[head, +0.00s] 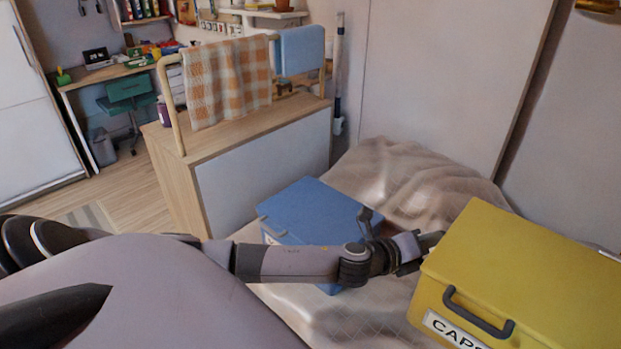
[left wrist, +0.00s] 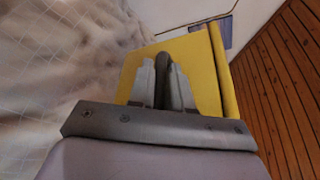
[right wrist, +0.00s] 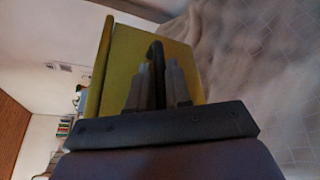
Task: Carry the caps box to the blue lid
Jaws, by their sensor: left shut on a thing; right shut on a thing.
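The caps box (head: 530,270) is yellow with a dark front handle and a white label starting "CAP"; it is at the lower right of the head view, partly cut off. My left gripper (head: 434,240) is at its left side; in the left wrist view its fingers (left wrist: 162,68) are shut on a dark side handle. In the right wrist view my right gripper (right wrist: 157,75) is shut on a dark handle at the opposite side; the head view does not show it. The blue lid (head: 318,208) tops a box on the bed, left of the caps box, partly hidden by my left arm.
The rumpled beige bed (head: 400,180) lies under and behind the blue-lidded box. A wooden cabinet (head: 260,165) with a rail, a checked cloth (head: 230,80) and a blue cloth (head: 300,50) stands beyond it. A desk (head: 115,68) is far left. Wall panels close the right side.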

